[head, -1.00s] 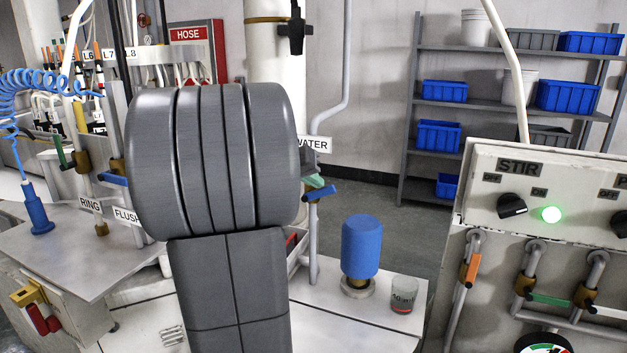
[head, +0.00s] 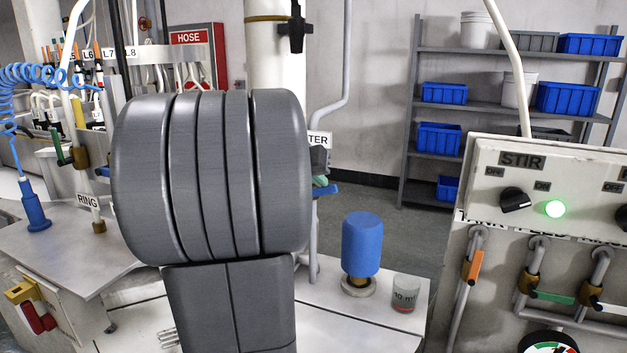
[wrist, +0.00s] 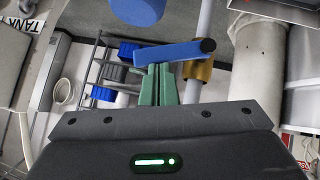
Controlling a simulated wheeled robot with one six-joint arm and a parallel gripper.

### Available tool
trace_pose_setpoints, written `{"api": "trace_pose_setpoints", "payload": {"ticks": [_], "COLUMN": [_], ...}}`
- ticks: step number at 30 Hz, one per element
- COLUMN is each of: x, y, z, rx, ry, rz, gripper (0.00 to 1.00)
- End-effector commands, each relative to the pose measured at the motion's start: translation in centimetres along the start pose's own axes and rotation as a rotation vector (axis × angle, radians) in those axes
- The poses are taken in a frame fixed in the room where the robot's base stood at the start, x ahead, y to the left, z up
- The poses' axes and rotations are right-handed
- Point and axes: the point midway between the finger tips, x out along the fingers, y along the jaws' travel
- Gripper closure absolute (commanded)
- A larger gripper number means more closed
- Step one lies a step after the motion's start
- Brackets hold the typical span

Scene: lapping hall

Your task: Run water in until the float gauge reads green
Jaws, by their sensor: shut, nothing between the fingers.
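The blue lever (wrist: 175,53) of the water valve crosses the wrist view, with its brass body (wrist: 198,70) on a grey pipe. My gripper's green fingers (wrist: 157,83) are closed together, empty, with their tips at the lever's edge; I cannot tell whether they touch it. In the head view the blue lever (head: 326,189) and my gripper (head: 320,181) show just right of my arm, which hides most of both. The WATER label (head: 319,140) is partly covered. A round dial (head: 549,346) with green and red parts is cut off at the bottom; I cannot read it.
A blue cylinder (head: 361,245) and a small beaker (head: 405,293) stand on the white bench right of my arm. The STIR panel (head: 545,185) with a lit green lamp is at the right, above orange, green and white levers. Shelves (head: 470,104) stand behind.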

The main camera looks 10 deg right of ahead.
Motion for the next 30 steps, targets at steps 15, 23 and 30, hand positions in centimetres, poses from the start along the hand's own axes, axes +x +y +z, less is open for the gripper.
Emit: {"api": "trace_pose_setpoints", "payload": {"ticks": [15,23,30], "x": [1.3,1.4,1.4], "y": [0.9,1.0,1.0], "z": [1.3,1.4,1.4], "rx": [0.133,0.132,0.131], "ry": [0.000,-0.001,0.000], "rz": [-0.131,-0.130,-0.130], "gripper": [1.00,1.00,1.00]}}
